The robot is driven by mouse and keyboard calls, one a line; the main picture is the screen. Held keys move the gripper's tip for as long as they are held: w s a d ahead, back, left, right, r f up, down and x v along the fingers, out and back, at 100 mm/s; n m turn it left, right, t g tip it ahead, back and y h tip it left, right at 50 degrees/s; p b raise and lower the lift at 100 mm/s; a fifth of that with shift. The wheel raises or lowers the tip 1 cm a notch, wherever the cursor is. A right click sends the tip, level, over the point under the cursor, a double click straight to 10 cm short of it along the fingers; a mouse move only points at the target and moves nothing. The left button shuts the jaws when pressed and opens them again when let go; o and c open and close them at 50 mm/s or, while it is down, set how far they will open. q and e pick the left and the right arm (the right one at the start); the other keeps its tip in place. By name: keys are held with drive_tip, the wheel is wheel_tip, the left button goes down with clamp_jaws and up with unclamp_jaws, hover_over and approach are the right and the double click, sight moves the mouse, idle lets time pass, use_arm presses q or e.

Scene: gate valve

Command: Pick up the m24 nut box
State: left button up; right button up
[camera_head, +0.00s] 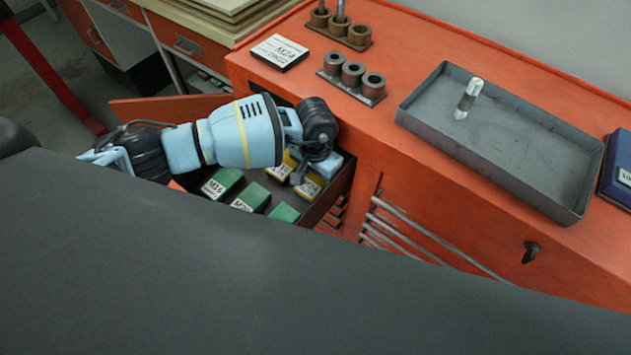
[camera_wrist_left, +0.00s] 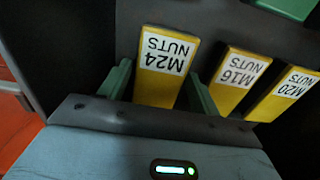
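The M24 nut box (camera_wrist_left: 166,68) is yellow with a white label and sits in the drawer, upside down in the left wrist view. My left gripper (camera_wrist_left: 160,90) has one green finger on each side of it. The fingers look open, with a small gap visible at the right finger. In the head view my left gripper (camera_head: 302,174) reaches down into the open drawer, and it seems to hide the M24 nut box there. My right gripper is not in view.
The yellow M16 nut box (camera_wrist_left: 237,78) and M20 nut box (camera_wrist_left: 290,92) stand beside it. Several green boxes (camera_head: 222,183) lie in the drawer. The orange cabinet top (camera_head: 400,80) overhangs behind, carrying a grey tray (camera_head: 520,160) and metal sockets (camera_head: 353,74).

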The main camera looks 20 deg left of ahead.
sight(316, 180)
use_arm(q)
drive_tip(key=c, duration=0.9)
drive_tip(key=shift+c, duration=0.5)
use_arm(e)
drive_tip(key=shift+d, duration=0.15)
use_arm(q)
drive_tip(key=shift+r, duration=0.1)
